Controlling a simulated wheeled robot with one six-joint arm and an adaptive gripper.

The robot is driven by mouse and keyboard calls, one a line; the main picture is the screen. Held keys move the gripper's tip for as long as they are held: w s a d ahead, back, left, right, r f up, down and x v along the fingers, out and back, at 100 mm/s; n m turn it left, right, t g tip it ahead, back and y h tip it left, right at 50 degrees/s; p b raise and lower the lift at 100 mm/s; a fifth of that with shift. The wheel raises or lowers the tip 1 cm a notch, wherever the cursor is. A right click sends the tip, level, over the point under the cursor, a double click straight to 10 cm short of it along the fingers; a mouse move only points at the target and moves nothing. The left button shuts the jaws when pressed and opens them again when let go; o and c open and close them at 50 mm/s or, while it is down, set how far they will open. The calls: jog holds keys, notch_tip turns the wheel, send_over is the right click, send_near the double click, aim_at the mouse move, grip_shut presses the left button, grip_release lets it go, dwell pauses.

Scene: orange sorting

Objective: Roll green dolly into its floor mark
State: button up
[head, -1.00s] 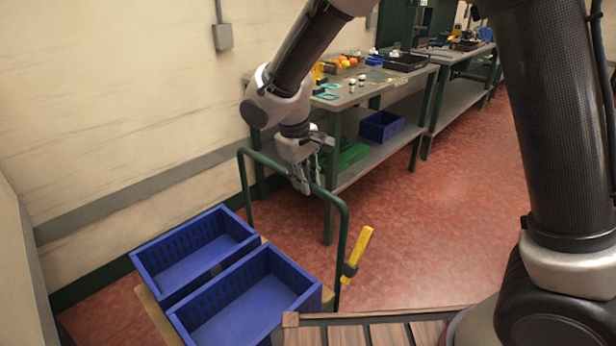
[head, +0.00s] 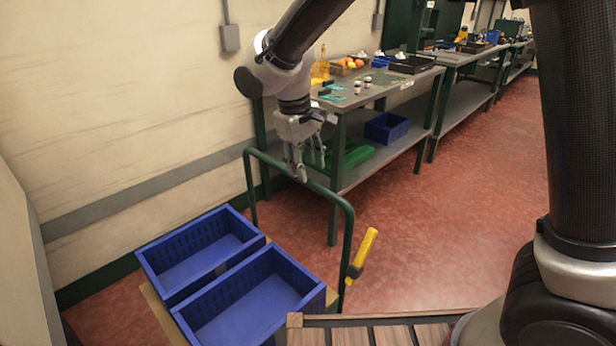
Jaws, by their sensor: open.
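The green dolly has a dark green push handle (head: 349,235) standing upright and carries two blue crates, one (head: 205,235) at the back and one (head: 300,278) nearer. The crates look empty. My gripper (head: 310,172) is open and points down at the top bar of the handle. Its fingers appear at or around the bar; I cannot tell if they touch it. No floor mark can be made out.
A workbench (head: 345,95) with oranges and small items stands behind the handle, with a blue bin (head: 387,127) and a green crate (head: 350,153) on its lower shelf. A wall closes the left. Red floor (head: 440,230) is open to the right. Wooden slats (head: 390,334) lie in front.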

notch_tip(320, 180, up, 6)
jog(key=shift+s+a+r, duration=0.15)
jog(key=shift+s+a, duration=0.3)
jog(key=s+d+r+m+t, duration=0.1)
jog(key=s+d+m, duration=0.2)
jog(key=d, duration=0.9)
jog(key=s+d+r+m+t+y, duration=0.1)
jog(key=s+d+r+m, duration=0.1)
jog(key=s+d, duration=0.7)
jog(key=s+d+r+m, duration=0.2)
jog(key=s+d+m, duration=0.2)
jog(key=d, duration=1.2)
jog(key=shift+s+d+r+t+y, duration=0.2)
jog(key=shift+s+t+y, duration=0.15)
jog(key=shift+s, duration=0.8)
